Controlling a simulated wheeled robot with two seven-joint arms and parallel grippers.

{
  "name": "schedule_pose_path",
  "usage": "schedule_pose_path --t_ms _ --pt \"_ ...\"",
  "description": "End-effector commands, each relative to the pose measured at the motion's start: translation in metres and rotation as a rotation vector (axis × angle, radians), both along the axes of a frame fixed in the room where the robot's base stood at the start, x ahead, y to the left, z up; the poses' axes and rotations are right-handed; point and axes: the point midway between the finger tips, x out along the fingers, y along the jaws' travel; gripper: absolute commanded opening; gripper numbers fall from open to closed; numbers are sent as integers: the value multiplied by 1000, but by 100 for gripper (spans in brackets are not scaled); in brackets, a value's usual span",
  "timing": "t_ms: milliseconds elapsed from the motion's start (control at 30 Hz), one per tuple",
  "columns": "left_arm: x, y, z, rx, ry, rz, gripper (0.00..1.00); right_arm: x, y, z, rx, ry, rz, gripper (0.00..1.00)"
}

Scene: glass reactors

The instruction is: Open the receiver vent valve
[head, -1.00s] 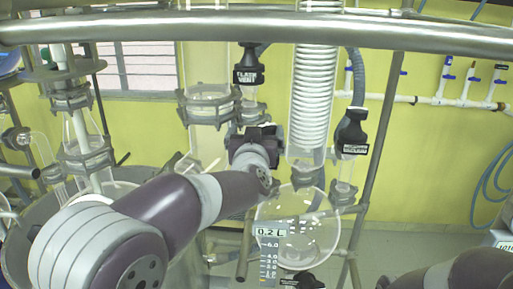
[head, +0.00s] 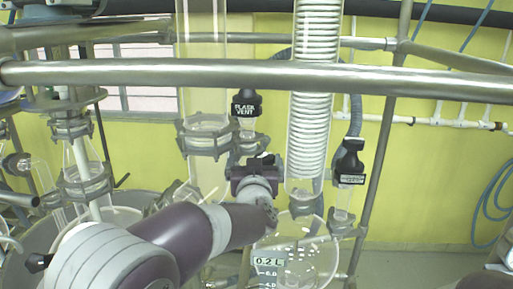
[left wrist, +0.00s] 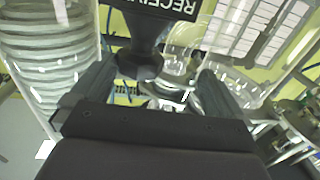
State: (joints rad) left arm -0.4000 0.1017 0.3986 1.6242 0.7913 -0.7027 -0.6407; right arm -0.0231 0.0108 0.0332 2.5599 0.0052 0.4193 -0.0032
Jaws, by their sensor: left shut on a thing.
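My left gripper (head: 255,172) is in the middle of the head view, below the valve labelled FLASK VENT (head: 246,104). The left gripper is shut on this receiver vent valve handle; the exact contact is hard to see. In the head view the gripper hides what it holds. My right gripper is not in view.
A coiled glass condenser (head: 316,110) stands right of the gripper. Another black valve (head: 349,162), its label unreadable, hangs farther right. A glass vessel (head: 295,252) is below. A metal rail (head: 400,78) crosses in front. Clear yellow wall (head: 440,180) lies to the right.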

Motion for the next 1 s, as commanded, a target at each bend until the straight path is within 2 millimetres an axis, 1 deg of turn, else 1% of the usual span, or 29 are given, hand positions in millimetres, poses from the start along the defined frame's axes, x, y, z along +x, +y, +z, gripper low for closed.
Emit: schedule_pose_path --t_ms 33,367,500,567,600,667,867,900,933,967,1000 --pt "1 -8 25 13 -29 1 75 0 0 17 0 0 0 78" --pt "1 -9 24 11 -22 182 74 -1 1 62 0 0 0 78" --pt "2 -9 21 10 -19 290 74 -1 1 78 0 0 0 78" --pt "2 -9 18 9 -18 330 73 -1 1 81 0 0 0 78" --pt "2 -10 14 7 -20 381 73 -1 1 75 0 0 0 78" --pt "2 -9 13 7 -17 425 73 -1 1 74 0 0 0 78" --pt "1 -8 12 5 -12 436 73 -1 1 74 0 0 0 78" --pt "1 -8 11 5 -11 436 86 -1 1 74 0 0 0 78" --pt "1 -8 11 5 -11 436 77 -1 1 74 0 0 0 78" --pt "1 -8 11 5 -10 435 70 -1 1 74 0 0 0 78" --pt "1 -8 11 5 -10 435 70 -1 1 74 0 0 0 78"
